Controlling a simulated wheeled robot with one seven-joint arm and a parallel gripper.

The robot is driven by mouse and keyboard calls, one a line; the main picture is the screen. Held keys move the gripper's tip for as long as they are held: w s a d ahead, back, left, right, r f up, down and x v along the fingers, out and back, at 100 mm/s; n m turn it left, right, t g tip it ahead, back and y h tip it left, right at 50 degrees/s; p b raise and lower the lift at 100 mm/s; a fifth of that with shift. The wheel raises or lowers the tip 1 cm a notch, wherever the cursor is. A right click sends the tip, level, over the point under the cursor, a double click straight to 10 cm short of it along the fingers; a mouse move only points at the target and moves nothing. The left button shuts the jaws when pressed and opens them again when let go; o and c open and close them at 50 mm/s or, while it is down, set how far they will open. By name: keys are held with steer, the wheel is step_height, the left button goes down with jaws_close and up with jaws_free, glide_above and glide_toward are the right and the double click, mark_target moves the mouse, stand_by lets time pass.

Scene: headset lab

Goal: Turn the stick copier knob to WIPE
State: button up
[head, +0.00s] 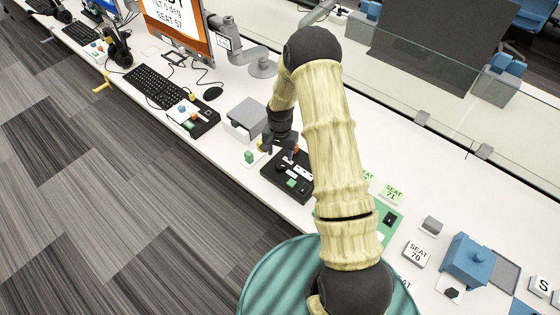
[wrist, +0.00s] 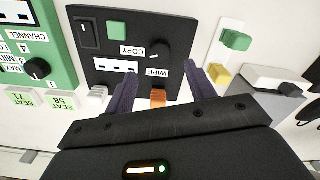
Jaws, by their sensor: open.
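The stick copier is a black box (wrist: 128,18) with a dark round knob (wrist: 158,48) in the wrist view. COPY and WIPE labels, upside down here, sit beside the knob; its pointer is too small to read surely. The box also shows in the head view (head: 277,179), partly hidden by my arm. My gripper (wrist: 163,72) is open, its two dark fingers over the knob-side edge of the box, with the knob beyond the fingertips. An orange piece (wrist: 158,98) shows between the fingers, apparently ungripped. In the head view my gripper (head: 279,149) is above the box's back.
A green block (wrist: 236,40) and yellow block (wrist: 221,73) lie on a white plate beside the box. A grey box (head: 245,118) stands close by. A green channel panel (wrist: 45,50) with a knob is on the other side. Seat tags (head: 392,193) lie near.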

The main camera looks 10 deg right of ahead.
mark_target(280, 165)
step_height(280, 165, down, 7)
steer(key=shift+r+p, duration=0.15)
steer(key=shift+p, duration=0.5)
steer(key=shift+c, duration=0.4)
steer(key=c, duration=0.9)
